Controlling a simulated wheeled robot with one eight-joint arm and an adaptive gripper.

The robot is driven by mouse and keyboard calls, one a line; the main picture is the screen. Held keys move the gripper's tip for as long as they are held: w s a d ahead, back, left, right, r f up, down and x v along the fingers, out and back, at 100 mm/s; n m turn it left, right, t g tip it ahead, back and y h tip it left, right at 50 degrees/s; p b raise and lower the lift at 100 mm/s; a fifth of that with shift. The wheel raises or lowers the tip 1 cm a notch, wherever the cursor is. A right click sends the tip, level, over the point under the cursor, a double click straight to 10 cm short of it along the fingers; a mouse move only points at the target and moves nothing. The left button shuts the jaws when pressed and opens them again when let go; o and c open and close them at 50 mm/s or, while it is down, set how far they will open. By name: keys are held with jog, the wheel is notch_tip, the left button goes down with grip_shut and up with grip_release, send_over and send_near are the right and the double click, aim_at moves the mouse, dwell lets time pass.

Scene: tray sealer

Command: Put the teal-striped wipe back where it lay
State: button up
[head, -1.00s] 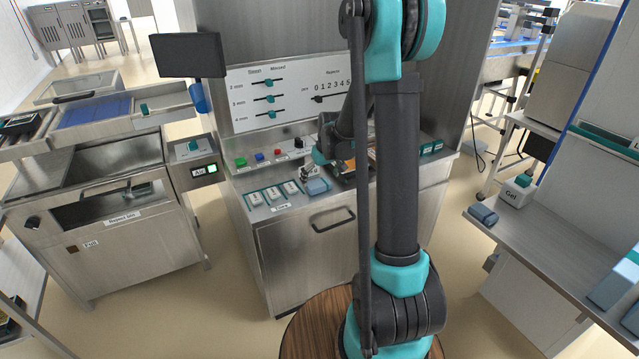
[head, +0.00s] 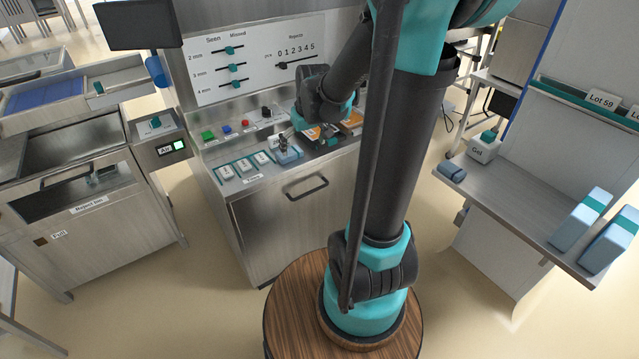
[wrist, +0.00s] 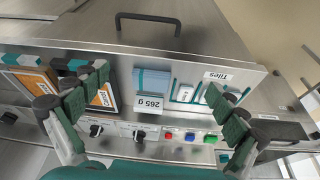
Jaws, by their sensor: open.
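A light-blue folded piece, which looks like the wipe, lies on the console top beside the tile row (head: 290,155). In the wrist view this light-blue piece (wrist: 151,82) lies between my fingers, above a "265 g" label; I cannot make out a teal stripe on it. My gripper (wrist: 158,84) is open above it, one finger to each side; whether it touches is unclear. In the head view my gripper (head: 284,143) is small and partly hidden.
White tiles (wrist: 185,92) in teal-edged slots lie right of the piece in the wrist view. An orange-and-white pack (wrist: 103,98) is by the left finger. Buttons (wrist: 190,136) and knobs line the panel. Teal-banded blue packs (head: 581,220) stand on the right bench.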

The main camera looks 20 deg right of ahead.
jog(key=s+d+f+m, duration=0.1)
jog(key=s+f, duration=0.1)
jog(key=s, duration=0.6)
jog(key=s+f+m, duration=0.1)
jog(key=s+f, duration=0.2)
jog(key=s, duration=0.6)
jog(key=shift+d+f+t+h, duration=0.2)
jog(key=shift+d+t+h, duration=0.1)
jog(key=shift+d, duration=0.05)
